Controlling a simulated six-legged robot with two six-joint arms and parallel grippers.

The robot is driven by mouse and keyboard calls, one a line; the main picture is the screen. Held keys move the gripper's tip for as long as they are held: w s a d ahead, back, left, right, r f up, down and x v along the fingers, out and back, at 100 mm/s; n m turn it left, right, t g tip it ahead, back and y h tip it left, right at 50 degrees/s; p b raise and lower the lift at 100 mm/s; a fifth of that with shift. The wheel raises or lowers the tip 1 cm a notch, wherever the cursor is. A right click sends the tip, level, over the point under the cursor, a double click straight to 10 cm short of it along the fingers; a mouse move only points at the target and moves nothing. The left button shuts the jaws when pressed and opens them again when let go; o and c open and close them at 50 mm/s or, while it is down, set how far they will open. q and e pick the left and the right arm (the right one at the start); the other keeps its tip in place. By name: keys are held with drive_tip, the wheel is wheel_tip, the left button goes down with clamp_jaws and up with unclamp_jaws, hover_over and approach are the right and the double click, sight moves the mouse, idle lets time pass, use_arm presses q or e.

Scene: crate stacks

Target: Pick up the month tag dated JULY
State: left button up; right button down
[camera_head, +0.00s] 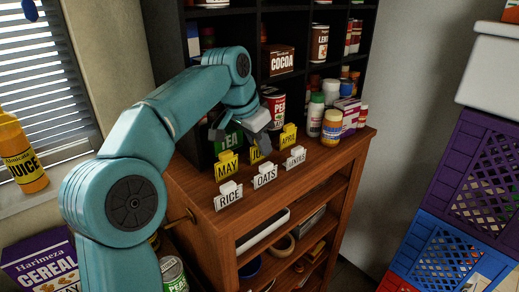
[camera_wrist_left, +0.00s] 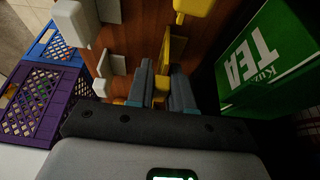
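A yellow tag (camera_head: 256,154) reading "JU..." stands on the wooden cabinet top between the yellow MAY tag (camera_head: 227,170) and the yellow APRIL tag (camera_head: 288,139). My left gripper partly covers it, so the rest of its word is hidden. My left gripper (camera_head: 262,143) is over this tag, pointing down. In the left wrist view its two fingers (camera_wrist_left: 163,88) are apart, with a gap between them. A yellow tag (camera_wrist_left: 169,48) shows at and just beyond this gap; I cannot tell whether the fingers touch it. My right gripper is not in view.
White tags RICE (camera_head: 229,197), OATS (camera_head: 265,177) and a third (camera_head: 295,158) stand in front. A green TEA box (camera_wrist_left: 268,62) is close beside the gripper. Jars (camera_head: 332,128) crowd the back right. The black shelf (camera_head: 262,22) rises behind.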

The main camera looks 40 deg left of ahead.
use_arm(q)
clamp_jaws()
drive_tip(key=shift+d+r, duration=0.1)
